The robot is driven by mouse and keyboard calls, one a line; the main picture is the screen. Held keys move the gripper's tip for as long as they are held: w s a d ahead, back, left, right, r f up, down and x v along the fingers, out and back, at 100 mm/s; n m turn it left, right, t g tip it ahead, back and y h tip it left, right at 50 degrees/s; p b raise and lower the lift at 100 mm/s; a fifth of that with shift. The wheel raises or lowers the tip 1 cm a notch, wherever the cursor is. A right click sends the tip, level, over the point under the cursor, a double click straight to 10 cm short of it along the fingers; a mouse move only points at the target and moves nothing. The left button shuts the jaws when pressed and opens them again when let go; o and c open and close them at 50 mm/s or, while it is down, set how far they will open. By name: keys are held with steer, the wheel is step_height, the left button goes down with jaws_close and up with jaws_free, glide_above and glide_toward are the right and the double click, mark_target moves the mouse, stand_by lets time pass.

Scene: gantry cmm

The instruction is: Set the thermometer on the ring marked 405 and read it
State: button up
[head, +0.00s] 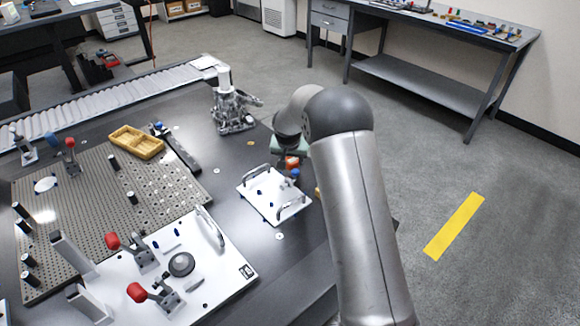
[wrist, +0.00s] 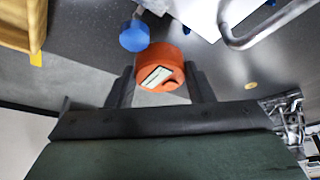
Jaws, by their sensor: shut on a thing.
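The thermometer is an orange block (wrist: 160,68) with a pale display and a dark spot. In the wrist view it sits between the two fingers of my gripper (wrist: 161,86), which is shut on it. In the head view the orange thermometer (head: 291,162) shows just left of my arm, beyond the white plate, and most of my gripper is hidden. Small rings lie on the dark table: a tan one (head: 251,143) and a white one (head: 280,236). A tan ring also shows in the wrist view (wrist: 251,86), right of the thermometer. I cannot read the number 405 on any ring.
A blue-topped piece (wrist: 133,36) stands close to the thermometer. A white plate with metal handles (head: 262,205) is nearby. A metal fixture (head: 231,108) stands at the back. A larger white plate with red-handled clamps (head: 215,275) and a perforated plate (head: 85,190) fill the left.

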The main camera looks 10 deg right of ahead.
mark_target(291, 162)
steer(key=shift+f, duration=1.65)
steer(key=shift+f, duration=0.25)
steer(key=o, duration=1.1)
steer(key=shift+r, duration=0.1)
steer(key=shift+r, duration=0.15)
